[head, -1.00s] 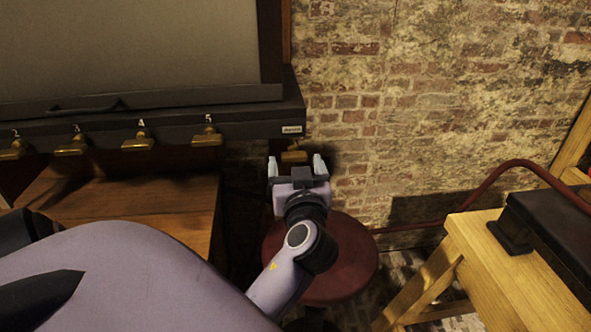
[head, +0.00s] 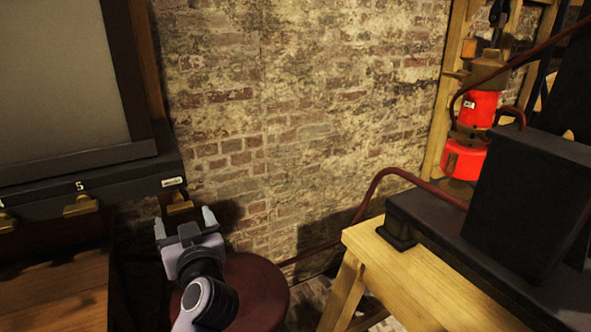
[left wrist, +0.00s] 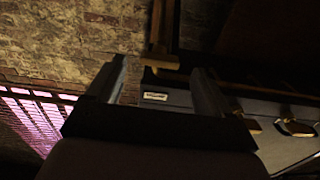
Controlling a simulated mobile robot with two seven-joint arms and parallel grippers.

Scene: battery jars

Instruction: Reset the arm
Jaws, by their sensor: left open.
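My left gripper (head: 183,225) shows at the lower left of the head view. Its two pale fingers are spread with nothing between them. It is in front of the brick wall, near the right end of the dark panel (head: 125,179) with brass levers. In the left wrist view the open fingers (left wrist: 158,88) point toward the panel's end, where a white label (left wrist: 155,96) shows. My right gripper is not in view.
A round dark red stool (head: 258,290) stands below the gripper. A wooden bench (head: 425,285) with a black apparatus (head: 530,190) is at the right. A red cylindrical device (head: 478,110) is behind it. A red pipe (head: 385,174) runs along the brick wall (head: 300,100).

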